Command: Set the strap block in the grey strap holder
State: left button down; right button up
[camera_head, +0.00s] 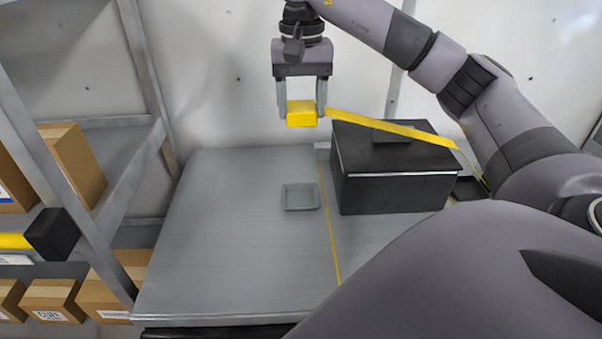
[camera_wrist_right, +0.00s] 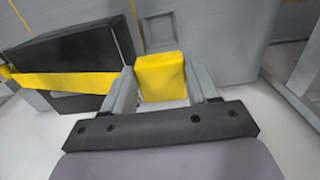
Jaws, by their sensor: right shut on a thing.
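The yellow strap block (camera_head: 301,114) is between the fingers of my right gripper (camera_head: 301,100), which is shut on it and holds it in the air above the back of the grey table. In the right wrist view the block (camera_wrist_right: 161,77) sits between both fingers. A yellow strap (camera_head: 392,127) runs from beside the block to the right, across the black box. The grey strap holder (camera_head: 300,197) is a small square tray on the table, lower in the picture than the block and apart from it. My left gripper is not in view.
A black box (camera_head: 392,188) stands right of the holder. The grey table (camera_head: 225,240) is clear left of the holder, and a thin yellow line (camera_head: 330,235) crosses it. A shelf rack with cardboard boxes (camera_head: 72,162) stands at the left. A white wall is behind.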

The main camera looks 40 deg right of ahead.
notch_tip(320, 180, down, 20)
jog(key=b, duration=0.3)
jog(key=shift+r, duration=0.1)
jog(key=shift+f+b, duration=0.3)
jog(key=shift+b, duration=0.15)
jog(key=o, duration=1.1)
